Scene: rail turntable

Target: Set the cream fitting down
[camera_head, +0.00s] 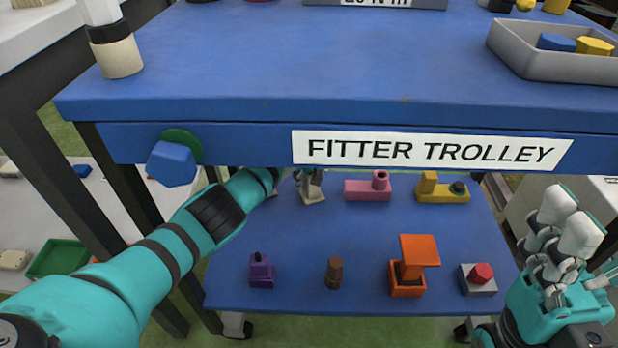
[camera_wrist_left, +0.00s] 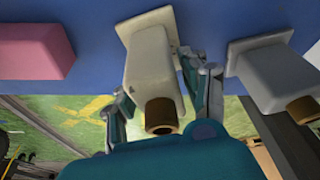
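The cream fitting (camera_wrist_left: 152,68) has a square flange and a brown end. In the left wrist view its flange is against or very near the blue lower shelf (camera_head: 330,235); I cannot tell whether it touches. My left gripper (camera_wrist_left: 163,95) has one finger on each side of the fitting and looks shut on it. In the head view my left arm reaches under the trolley top, and the fitting (camera_head: 312,194) shows only partly at the shelf's back. My right gripper (camera_head: 568,222) is at the far right, empty, its finger gap unclear.
A grey fitting (camera_wrist_left: 275,78) stands close beside my left gripper. A pink block (camera_head: 368,188) and a yellow block (camera_head: 442,190) are to the right. Purple (camera_head: 261,270), brown (camera_head: 334,273), orange (camera_head: 408,285) and grey-red (camera_head: 478,281) pieces line the front. The trolley top (camera_head: 300,75) overhangs the shelf.

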